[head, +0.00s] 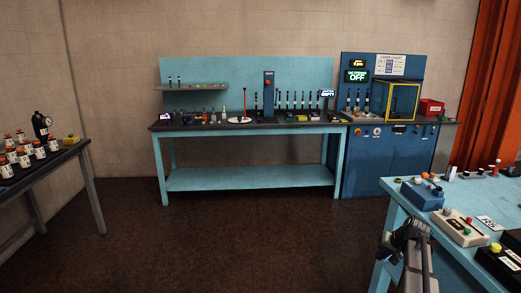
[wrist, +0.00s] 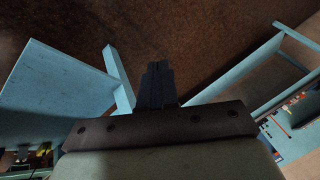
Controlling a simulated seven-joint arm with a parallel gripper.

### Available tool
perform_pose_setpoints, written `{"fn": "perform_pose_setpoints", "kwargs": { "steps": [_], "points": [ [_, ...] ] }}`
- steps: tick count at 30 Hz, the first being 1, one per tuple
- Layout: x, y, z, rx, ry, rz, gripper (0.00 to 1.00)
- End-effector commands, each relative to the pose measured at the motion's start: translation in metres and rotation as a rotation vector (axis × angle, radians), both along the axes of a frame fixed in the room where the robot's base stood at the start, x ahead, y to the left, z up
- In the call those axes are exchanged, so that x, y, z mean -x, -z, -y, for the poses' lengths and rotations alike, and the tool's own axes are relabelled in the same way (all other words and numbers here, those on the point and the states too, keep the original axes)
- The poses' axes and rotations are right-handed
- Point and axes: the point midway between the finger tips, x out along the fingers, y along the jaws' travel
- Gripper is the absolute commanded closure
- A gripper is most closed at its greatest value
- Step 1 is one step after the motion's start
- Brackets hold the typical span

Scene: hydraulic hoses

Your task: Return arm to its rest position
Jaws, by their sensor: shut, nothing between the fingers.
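My gripper (wrist: 157,70) shows in the wrist view as dark fingers pressed together, with nothing between them. Behind its tips is the bare brown floor. In the head view, part of my arm (head: 418,262) is at the lower right, in front of the left edge of the near light-blue table (head: 396,208). I cannot clearly make out the fingertips there.
A light-blue workbench (head: 250,180) stands at the back, beside a blue cabinet (head: 385,170) with a yellow-framed box (head: 402,101). A dark table (head: 88,180) with several white jars is at the left. The floor (head: 230,245) between them is clear.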

Motion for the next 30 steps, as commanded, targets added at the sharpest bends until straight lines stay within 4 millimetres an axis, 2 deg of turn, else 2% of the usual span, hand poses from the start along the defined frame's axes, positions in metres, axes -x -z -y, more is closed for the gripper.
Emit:
{"fn": "perform_pose_setpoints", "kwargs": {
  "steps": [1, 6, 11, 18, 24, 30],
  "points": [
    [0.006, 0.017, -0.03, 0.006, -0.028, -0.027, 1.0],
    [0.021, 0.064, -0.105, 0.041, -0.103, -0.108, 1.0],
    [0.044, 0.103, -0.171, 0.084, -0.178, -0.181, 1.0],
    [0.094, 0.151, -0.256, 0.165, -0.298, -0.277, 1.0],
    [0.132, 0.177, -0.302, 0.227, -0.377, -0.332, 1.0],
    [0.163, 0.193, -0.33, 0.278, -0.438, -0.369, 1.0]
  ]
}}
